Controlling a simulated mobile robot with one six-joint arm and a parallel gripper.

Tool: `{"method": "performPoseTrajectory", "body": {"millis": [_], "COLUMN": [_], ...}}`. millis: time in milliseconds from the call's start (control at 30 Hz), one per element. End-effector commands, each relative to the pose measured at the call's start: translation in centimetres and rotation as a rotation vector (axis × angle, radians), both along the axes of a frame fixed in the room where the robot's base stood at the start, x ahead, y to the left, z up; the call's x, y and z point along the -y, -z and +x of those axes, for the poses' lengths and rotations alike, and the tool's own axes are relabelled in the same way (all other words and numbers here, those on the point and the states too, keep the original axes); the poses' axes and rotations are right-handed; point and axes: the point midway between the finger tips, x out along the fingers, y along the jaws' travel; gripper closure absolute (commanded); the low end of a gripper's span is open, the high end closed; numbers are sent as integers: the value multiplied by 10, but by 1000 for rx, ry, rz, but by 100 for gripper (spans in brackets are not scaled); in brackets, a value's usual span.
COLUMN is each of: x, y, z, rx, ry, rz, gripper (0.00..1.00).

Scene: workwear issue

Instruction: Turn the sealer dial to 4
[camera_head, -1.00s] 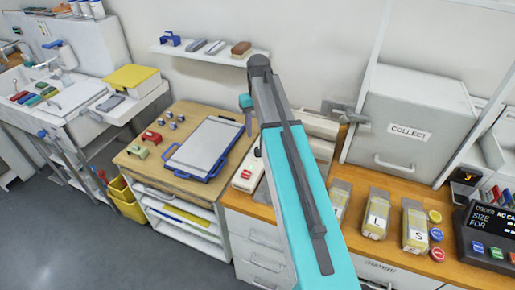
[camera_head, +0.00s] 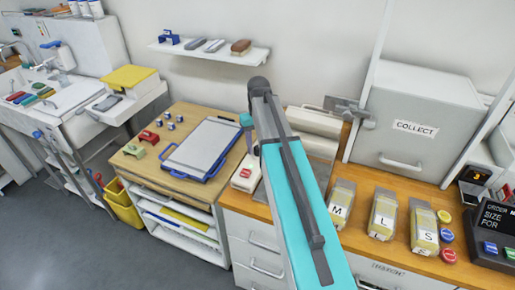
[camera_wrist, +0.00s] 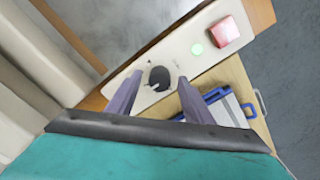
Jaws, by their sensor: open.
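The sealer's black dial (camera_wrist: 159,78) sits on a beige panel (camera_wrist: 183,56) in the wrist view. A small pale mark shows near its lower edge; the markings around it are too small to read. A green light (camera_wrist: 197,48) and a red button (camera_wrist: 224,31) are on the same panel. My gripper (camera_wrist: 160,77) is open, with one finger on each side of the dial in this view. I cannot tell whether the fingers touch it. In the head view, the sealer panel (camera_head: 245,173) is partly hidden by my arm, and the dial cannot be made out.
A wooden table with a blue-edged board (camera_head: 202,146) stands left of the sealer. The grey collect box (camera_head: 408,125) and several size-labelled packs (camera_head: 383,214) are to the right on the counter. A wall shelf (camera_head: 208,54) is behind.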

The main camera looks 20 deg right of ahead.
Motion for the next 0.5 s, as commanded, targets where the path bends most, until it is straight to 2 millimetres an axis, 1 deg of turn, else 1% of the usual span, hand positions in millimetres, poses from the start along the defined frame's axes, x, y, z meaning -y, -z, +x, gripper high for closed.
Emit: {"method": "performPoseTrajectory", "body": {"millis": [300,333,467,500], "x": [0,0,0,0], "y": [1,1,1,1], "z": [0,0,0,0], "rx": [0,0,0,0], "ry": [0,0,1,1], "rz": [0,0,0,0], "gripper": [53,55,77,84]}}
